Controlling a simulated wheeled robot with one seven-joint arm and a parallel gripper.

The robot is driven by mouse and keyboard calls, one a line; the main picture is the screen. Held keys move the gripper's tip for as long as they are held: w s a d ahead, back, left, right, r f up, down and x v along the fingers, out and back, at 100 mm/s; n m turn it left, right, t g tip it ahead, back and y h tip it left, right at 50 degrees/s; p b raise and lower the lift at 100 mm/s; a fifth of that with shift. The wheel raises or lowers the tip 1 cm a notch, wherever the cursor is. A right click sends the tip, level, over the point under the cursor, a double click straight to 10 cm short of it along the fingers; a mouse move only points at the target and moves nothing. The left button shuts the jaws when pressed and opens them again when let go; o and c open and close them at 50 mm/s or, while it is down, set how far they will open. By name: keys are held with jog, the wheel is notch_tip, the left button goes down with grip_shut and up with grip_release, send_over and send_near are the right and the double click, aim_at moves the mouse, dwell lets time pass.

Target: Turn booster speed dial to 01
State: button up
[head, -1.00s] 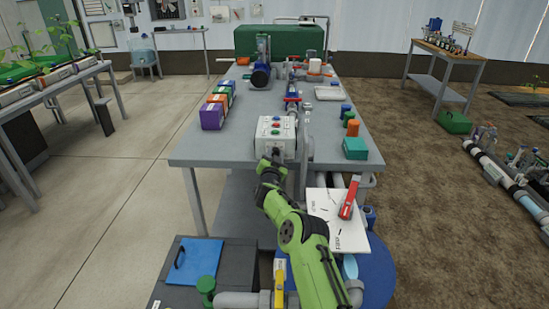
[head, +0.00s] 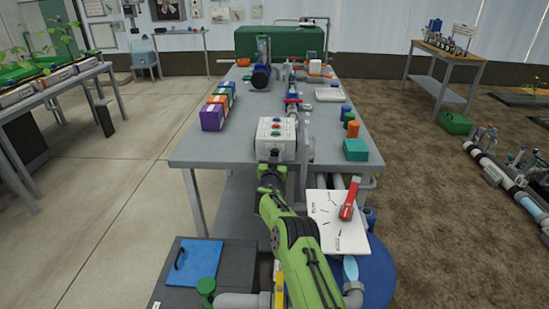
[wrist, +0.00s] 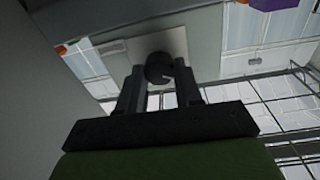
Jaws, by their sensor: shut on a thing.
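The booster speed dial (wrist: 159,68) is a dark round knob on the pale front plate of the control box (head: 275,136), seen in the wrist view. My gripper (wrist: 159,78) is shut on it, with one dark finger on each side. A small light mark shows on the knob; I cannot read its setting or any scale. In the head view my gripper (head: 271,162) is at the box's near face, and my wrist hides the dial there. The box top carries red and green buttons.
The box stands at the near edge of the grey table (head: 205,150). A grey upright bracket (head: 305,140) is close on its right. A white board with a red lever (head: 349,198) lies below right. Coloured boxes (head: 212,116) stand back left.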

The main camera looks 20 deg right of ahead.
jog(key=o, duration=1)
jog(key=shift+o, duration=0.2)
jog(key=shift+s, duration=0.1)
jog(key=p+v, duration=0.1)
jog(key=v, duration=1.4)
jog(key=shift+s+a, duration=0.2)
jog(key=shift+a, duration=0.05)
